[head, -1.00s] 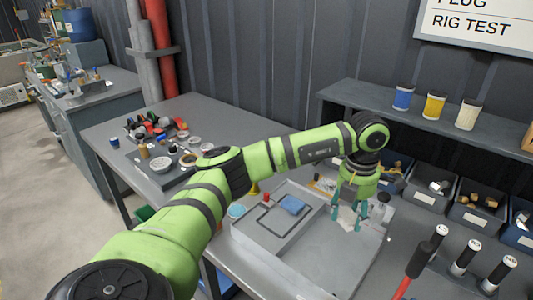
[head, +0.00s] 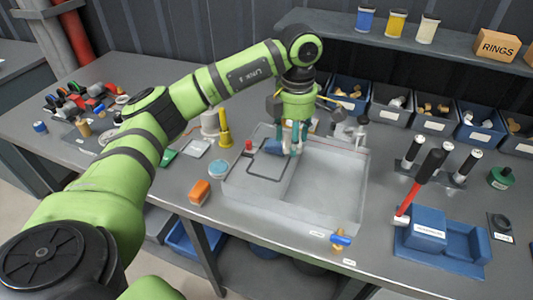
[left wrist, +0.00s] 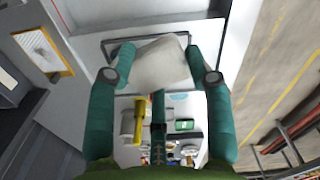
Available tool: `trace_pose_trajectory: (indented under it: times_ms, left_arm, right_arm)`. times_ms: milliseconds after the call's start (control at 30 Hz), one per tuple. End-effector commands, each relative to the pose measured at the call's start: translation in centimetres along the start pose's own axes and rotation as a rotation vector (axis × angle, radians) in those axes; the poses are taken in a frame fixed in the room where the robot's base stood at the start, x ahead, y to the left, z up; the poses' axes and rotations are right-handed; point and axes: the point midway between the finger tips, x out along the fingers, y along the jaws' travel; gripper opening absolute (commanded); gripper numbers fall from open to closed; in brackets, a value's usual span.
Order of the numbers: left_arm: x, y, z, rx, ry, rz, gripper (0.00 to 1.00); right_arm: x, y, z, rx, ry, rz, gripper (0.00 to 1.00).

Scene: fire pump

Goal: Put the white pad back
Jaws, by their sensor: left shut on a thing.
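The grey tray (head: 335,185) on the bench has a raised left panel with a dark outline on it. A blue pad (head: 273,147) lies on that panel near its back right. My left gripper (head: 293,148) points down over the tray, right beside the blue pad. It is shut on the white pad, which shows pale between the two green fingers in the left wrist view (left wrist: 160,63). In the head view the fingers mostly hide the white pad. I cannot tell whether it touches the tray. My right gripper is not in view.
A red knob (head: 248,147) stands by the panel's left edge. Blue and grey bins (head: 390,110) line the back.

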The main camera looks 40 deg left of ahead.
Motion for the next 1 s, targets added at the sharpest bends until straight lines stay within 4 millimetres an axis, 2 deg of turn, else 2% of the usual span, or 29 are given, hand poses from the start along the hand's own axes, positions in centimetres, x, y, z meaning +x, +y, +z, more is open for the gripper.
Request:
trace_pose_trajectory:
  times_ms: [33, 100, 300, 433, 700, 1000]
  left_arm:
    - [0.4, 0.1, -1.5, -0.005, 0.006, -0.002, 0.16]
    - [1.3, 0.4, -2.8, -0.004, 0.005, -0.002, 0.16]
    - [3.0, 0.8, -5.2, -0.003, 0.001, -0.001, 0.16]
    - [3.8, 0.8, -5.6, -0.001, 0.002, -0.002, 0.16]
    - [7.1, 0.8, -5.5, -0.001, 0.0, -0.001, 0.16]
    - [7.5, 0.8, -5.5, -0.001, 0.0, 0.0, 0.16]
  right_arm:
    - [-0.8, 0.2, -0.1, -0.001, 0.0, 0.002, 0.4]
    - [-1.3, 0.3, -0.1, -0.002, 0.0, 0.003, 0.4]
    - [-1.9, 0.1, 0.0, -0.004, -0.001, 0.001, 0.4]
    - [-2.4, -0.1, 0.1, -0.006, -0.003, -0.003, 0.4]
    - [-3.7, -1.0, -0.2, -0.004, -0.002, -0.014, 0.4]
    - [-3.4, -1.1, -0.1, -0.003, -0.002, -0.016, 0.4]
